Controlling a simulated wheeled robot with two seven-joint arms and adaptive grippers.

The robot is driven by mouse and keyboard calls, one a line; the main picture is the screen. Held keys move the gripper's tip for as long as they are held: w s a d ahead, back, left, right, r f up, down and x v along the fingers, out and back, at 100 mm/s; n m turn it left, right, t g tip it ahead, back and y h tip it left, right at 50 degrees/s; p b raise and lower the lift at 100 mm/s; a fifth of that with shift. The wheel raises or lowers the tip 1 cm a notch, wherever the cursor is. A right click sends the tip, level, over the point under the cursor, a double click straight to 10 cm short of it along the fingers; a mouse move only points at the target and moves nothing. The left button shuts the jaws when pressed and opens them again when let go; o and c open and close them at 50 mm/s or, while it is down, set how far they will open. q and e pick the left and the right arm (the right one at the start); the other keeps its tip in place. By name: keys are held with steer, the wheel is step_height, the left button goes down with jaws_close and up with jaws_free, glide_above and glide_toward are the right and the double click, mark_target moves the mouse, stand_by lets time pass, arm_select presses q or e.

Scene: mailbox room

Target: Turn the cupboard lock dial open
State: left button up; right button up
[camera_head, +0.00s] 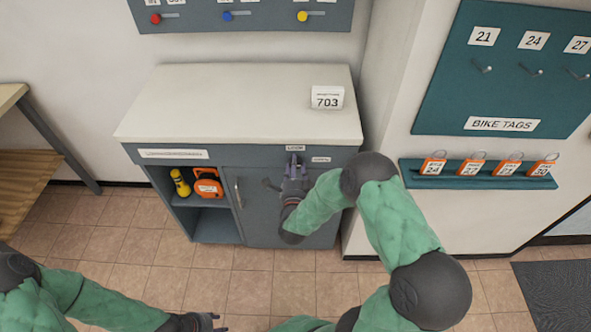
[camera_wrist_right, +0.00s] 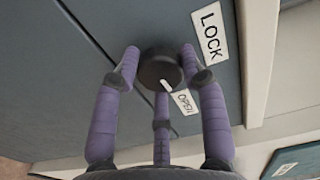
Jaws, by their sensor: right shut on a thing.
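The lock dial (camera_wrist_right: 160,68) is a dark round knob with a white pointer mark on the upper right of the cupboard front. In the right wrist view, the pointer faces toward the OPEN label (camera_wrist_right: 184,101); the LOCK label (camera_wrist_right: 211,33) is at upper right. My right gripper (camera_wrist_right: 157,70) has its purple fingers closed around the dial. In the head view, the right gripper (camera_head: 294,165) is at the cupboard (camera_head: 262,185) just below its LOCK label, and it hides the dial. My left gripper (camera_head: 214,322) is low at the bottom edge, away from the cupboard, its fingers too small to judge.
The cupboard door has a handle (camera_head: 239,194) and looks closed. An open shelf on the left holds a yellow torch (camera_head: 180,182) and an orange case (camera_head: 208,185). A 703 sign (camera_head: 327,97) stands on the countertop (camera_head: 220,100). A bike tags board (camera_head: 505,75) hangs at right.

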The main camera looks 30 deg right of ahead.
steer(key=shift+a+f+m, duration=0.25)
steer(key=shift+m, duration=0.25)
steer(key=shift+b, duration=0.3)
steer(key=o, duration=1.1)
steer(key=shift+o, duration=0.2)
steer(key=shift+r, duration=0.15)
steer(key=v, duration=1.2)
